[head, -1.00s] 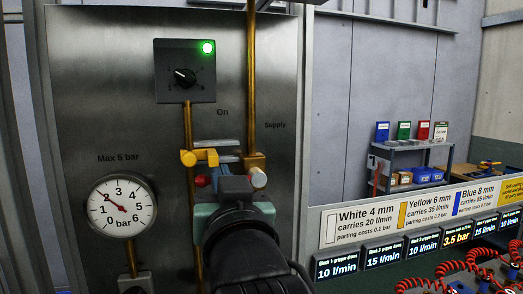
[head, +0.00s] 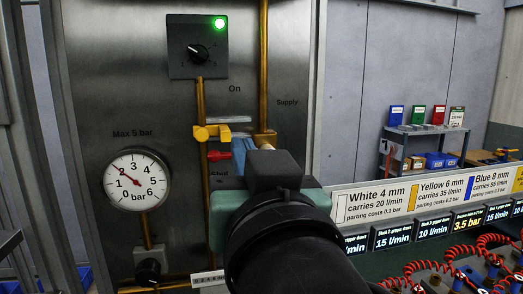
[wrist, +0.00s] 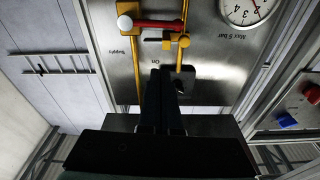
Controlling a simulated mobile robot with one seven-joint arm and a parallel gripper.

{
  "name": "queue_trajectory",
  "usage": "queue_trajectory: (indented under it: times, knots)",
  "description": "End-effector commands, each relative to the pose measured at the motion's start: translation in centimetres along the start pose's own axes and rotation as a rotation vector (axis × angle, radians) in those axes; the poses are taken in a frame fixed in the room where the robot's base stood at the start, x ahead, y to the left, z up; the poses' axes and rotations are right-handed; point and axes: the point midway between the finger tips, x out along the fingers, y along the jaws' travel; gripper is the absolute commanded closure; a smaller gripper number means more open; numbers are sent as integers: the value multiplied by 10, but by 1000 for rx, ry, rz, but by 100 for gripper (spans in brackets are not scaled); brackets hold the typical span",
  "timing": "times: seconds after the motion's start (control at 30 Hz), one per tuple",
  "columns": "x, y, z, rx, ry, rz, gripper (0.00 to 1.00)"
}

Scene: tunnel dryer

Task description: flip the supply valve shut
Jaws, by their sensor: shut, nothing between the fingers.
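The supply valve is on the steel panel between two brass pipes, below the "On" and "Supply" labels. A red lever (wrist: 158,25) lies crosswise in the wrist view, with a white round end at its left. In the head view only the lever's red left part (head: 219,155) shows clearly; my gripper hides much of the rest. A yellow fitting (head: 212,132) sits just above it and also shows in the wrist view (wrist: 184,41). My gripper (wrist: 165,70) is shut and empty. Its fingers point at the panel near the valve; I cannot tell whether they touch anything.
A pressure gauge (head: 137,182) reads about 2 bar at the left. A control box (head: 198,47) with a lit green lamp is above. A bench with red coiled hoses (head: 480,255) and displays stands at the right.

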Motion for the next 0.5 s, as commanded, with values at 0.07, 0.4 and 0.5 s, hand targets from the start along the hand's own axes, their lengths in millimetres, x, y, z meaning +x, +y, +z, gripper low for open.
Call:
queue_trajectory:
  times: [0.07, 0.4, 0.5]
  knots:
    - [-1, 0, 0, 0, 0, 0, 100]
    - [-2, 2, -11, -10, 64, 19, 100]
    - [-11, 6, -35, -39, 201, 62, 100]
